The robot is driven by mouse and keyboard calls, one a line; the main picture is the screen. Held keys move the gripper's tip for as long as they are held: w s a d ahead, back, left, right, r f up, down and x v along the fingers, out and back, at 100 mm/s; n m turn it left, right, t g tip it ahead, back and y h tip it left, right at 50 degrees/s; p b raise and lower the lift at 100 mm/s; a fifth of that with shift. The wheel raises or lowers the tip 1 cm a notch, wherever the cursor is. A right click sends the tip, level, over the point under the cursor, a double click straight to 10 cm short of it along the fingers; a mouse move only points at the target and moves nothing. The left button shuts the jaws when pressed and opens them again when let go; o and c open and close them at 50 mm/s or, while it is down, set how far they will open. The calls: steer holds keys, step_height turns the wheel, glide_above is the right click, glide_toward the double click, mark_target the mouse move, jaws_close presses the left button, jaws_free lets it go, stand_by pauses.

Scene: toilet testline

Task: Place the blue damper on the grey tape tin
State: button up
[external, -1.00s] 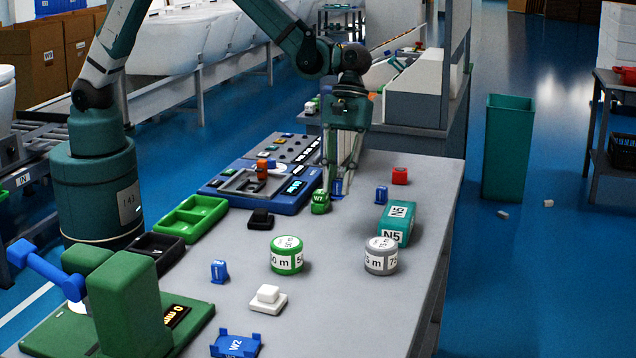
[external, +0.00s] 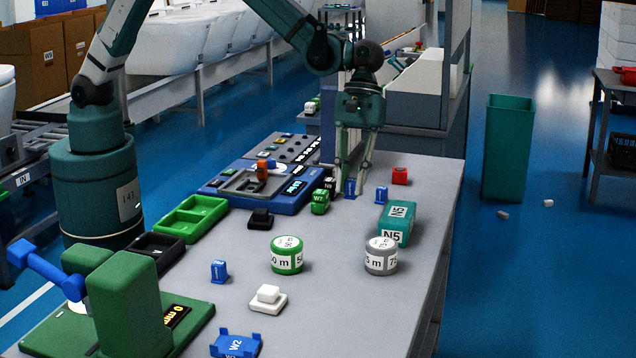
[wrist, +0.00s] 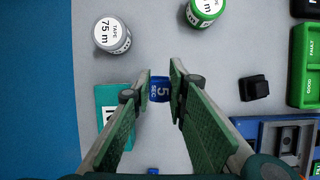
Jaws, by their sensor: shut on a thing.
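My gripper (external: 352,194) is shut on a small blue block, the blue damper (external: 349,187). In the wrist view the damper (wrist: 160,90) sits between the fingertips (wrist: 160,98) with a "5 SEC" label facing the camera. It is at or just above the table; I cannot tell whether it touches. The grey tape tin (external: 381,258), marked 75 m with a white top, stands upright nearer the external camera, to the right of my gripper. In the wrist view the tin (wrist: 112,36) is at the upper left, apart from the fingers.
A teal N5 box (external: 396,223) stands between my gripper and the tin. Another blue block (external: 381,194) and a red block (external: 399,176) are to the right. A green W7 piece (external: 320,203) is left, and a green tape tin (external: 287,256) stands left of the grey one.

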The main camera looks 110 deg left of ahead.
step_height(320, 180, up, 5)
steer(key=p, duration=0.3)
glide_above(380, 248)
steer(key=a, duration=0.2)
steer(key=shift+d+n, duration=0.15)
steer(key=shift+n, duration=0.15)
steer(key=shift+f, duration=0.1)
steer(key=shift+f, duration=3.05)
steer(key=shift+f, duration=1.85)
steer(key=shift+f+b, duration=0.2)
steer(key=shift+b, duration=0.1)
steer(key=o, duration=0.9)
